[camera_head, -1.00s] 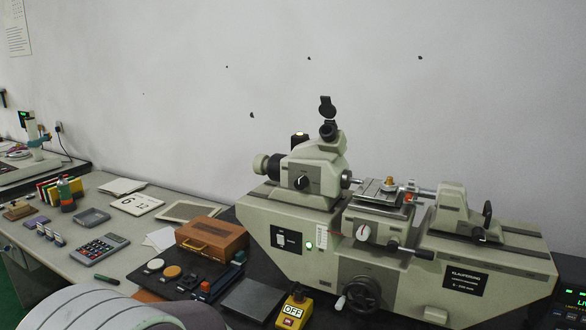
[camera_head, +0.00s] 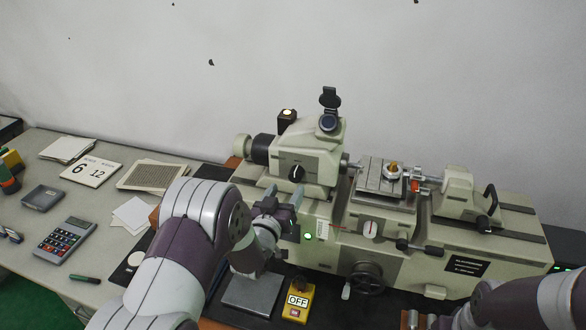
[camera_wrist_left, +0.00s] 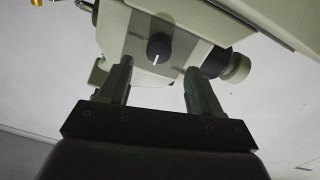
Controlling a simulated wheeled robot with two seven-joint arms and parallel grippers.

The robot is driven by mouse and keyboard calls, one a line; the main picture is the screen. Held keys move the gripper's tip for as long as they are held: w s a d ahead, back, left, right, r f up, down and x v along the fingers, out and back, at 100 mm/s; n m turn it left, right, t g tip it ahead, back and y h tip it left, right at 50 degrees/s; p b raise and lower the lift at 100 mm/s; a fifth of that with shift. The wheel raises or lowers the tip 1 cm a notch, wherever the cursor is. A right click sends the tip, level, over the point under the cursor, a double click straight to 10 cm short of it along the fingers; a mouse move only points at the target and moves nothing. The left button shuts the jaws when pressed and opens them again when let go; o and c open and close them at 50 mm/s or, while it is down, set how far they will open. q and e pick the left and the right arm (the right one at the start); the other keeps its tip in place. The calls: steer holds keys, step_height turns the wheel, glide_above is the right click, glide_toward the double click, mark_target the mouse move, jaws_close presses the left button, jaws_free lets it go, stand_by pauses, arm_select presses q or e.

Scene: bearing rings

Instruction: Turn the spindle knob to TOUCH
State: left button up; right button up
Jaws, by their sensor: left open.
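The black spindle knob (camera_head: 296,173) sits on the front of the grey-green machine head (camera_head: 312,155). It also shows in the left wrist view (camera_wrist_left: 158,47), with a white pointer line toward the picture's lower edge.
The measuring machine's stage (camera_head: 385,180), handwheel (camera_head: 367,278) and tailstock (camera_head: 458,195) lie right of the knob. A yellow OFF switch box (camera_head: 298,300) and a grey plate (camera_head: 253,293) are in front. A calculator (camera_head: 66,240) and papers are on the left bench.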

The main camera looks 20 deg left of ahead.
mark_target(294, 178)
arm_select(q)
steer(key=w, duration=0.2)
steer(key=w+p, duration=0.1)
steer(key=w, duration=0.2)
steer(key=shift+w+d+r+p, duration=0.1)
steer(key=shift+w+d+p, duration=0.1)
steer(key=shift+p, duration=0.1)
steer(key=shift+w+d, duration=0.2)
steer(key=shift+w, duration=0.2)
steer(key=shift+w+a, duration=0.1)
steer(key=shift+a, duration=0.05)
steer(key=c, duration=1.1)
steer(key=shift+o, duration=0.2)
